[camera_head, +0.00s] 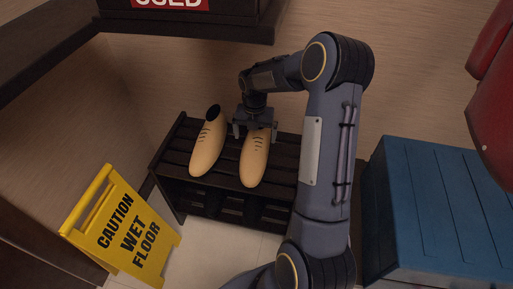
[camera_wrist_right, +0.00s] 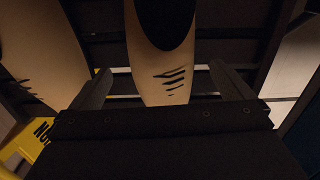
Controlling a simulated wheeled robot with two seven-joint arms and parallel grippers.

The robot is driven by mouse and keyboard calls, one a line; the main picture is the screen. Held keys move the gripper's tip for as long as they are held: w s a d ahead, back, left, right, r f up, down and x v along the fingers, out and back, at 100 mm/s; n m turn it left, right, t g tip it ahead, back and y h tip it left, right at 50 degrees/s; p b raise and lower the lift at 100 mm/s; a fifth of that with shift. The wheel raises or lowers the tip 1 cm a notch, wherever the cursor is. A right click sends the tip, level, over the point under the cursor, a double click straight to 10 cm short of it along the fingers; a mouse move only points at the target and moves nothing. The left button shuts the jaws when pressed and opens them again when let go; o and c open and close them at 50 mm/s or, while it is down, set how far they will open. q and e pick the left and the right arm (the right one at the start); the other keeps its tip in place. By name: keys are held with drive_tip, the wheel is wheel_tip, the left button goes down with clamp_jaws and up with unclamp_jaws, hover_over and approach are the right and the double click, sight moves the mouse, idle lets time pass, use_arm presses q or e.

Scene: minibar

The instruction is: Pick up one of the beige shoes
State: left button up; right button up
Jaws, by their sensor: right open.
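Two beige shoes with dark openings and dark lace marks sit side by side on a dark slatted rack in the head view. The left shoe (camera_head: 207,150) stands clear of my arm. My right gripper (camera_head: 253,133) is over the heel end of the right shoe (camera_head: 255,160), hiding its opening there. In the right wrist view, my right gripper (camera_wrist_right: 168,88) is open, with one finger on each side of the right shoe (camera_wrist_right: 160,60). I cannot tell whether the fingers touch it. The left shoe (camera_wrist_right: 30,50) shows at the left edge. My left gripper is not in view.
The slatted rack (camera_head: 181,143) stands against the wall. A yellow wet floor sign (camera_head: 125,232) stands at front left. A blue chest (camera_head: 435,205) is at right, and a red object (camera_head: 492,105) is above it. A dark ledge (camera_head: 185,27) overhangs the rack.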

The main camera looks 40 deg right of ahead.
sight(255, 148)
drive_tip(key=f+b, duration=0.1)
drive_tip(key=f, duration=0.1)
drive_tip(key=f+b, duration=0.1)
drive_tip(key=f, duration=0.1)
drive_tip(key=s+f+b, duration=0.1)
drive_tip(key=f, duration=0.1)
drive_tip(key=shift+a+f, duration=0.15)
drive_tip(key=shift+a, duration=0.25)
drive_tip(key=shift+c, duration=0.3)
drive_tip(key=shift+w, duration=0.1)
drive_tip(key=c, duration=1)
